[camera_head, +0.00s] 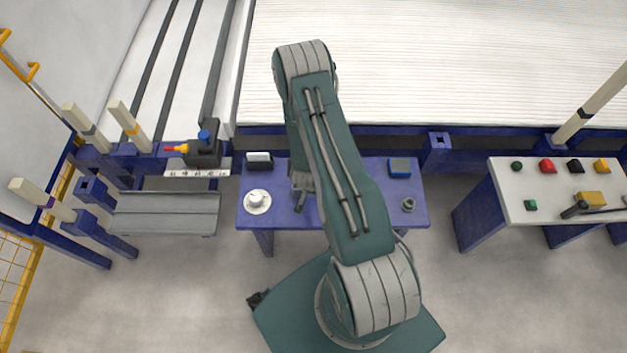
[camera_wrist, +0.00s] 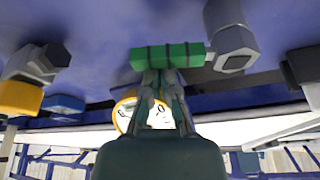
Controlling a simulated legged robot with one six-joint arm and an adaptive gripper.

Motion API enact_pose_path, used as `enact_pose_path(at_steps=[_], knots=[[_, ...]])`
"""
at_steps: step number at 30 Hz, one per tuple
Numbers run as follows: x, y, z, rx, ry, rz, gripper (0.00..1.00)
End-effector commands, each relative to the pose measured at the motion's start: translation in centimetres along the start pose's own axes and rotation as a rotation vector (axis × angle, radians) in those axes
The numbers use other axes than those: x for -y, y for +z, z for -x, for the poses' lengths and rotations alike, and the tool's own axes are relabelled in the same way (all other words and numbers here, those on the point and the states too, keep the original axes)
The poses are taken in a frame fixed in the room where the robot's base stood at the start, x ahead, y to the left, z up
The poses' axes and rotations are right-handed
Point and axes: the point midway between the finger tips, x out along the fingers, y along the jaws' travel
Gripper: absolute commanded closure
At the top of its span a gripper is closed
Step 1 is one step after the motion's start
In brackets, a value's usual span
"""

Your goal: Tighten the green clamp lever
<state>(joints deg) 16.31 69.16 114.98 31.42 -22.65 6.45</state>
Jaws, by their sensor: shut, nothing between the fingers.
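The green clamp lever (camera_wrist: 168,55) shows in the wrist view as a short green bar with dark bands. Its right end lies by a grey hexagonal fitting (camera_wrist: 232,48). My gripper (camera_wrist: 162,78) is shut and empty, with its fingertips at the near side of the green bar; I cannot tell whether they touch it. In the head view my gripper (camera_head: 301,188) is low over the blue table (camera_head: 285,215), partly behind my arm. The lever cannot be made out there.
A white round part (camera_head: 257,201) and a dark box (camera_head: 259,160) are on the table's left, a blue box (camera_head: 400,167) and a grey fitting (camera_head: 408,204) on its right. A round yellow-rimmed gauge (camera_wrist: 128,113) shows behind my fingers. A side table (camera_head: 520,192) holds several small coloured parts.

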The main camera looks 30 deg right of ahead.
Motion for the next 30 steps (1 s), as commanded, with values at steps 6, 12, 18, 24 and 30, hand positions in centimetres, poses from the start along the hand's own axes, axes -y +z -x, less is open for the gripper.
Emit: enact_pose_path(at_steps=[6,12,18,24,30], knots=[[-0.5,1.8,0.7,0.000,0.059,-0.168,1.00],[-0.5,2.9,1.0,0.000,0.121,-0.348,1.00],[-0.3,3.9,1.4,0.000,0.180,-0.520,1.00],[0.0,4.7,1.7,-0.001,0.234,-0.673,1.00],[0.4,5.5,1.9,0.000,0.231,-0.665,1.00]])
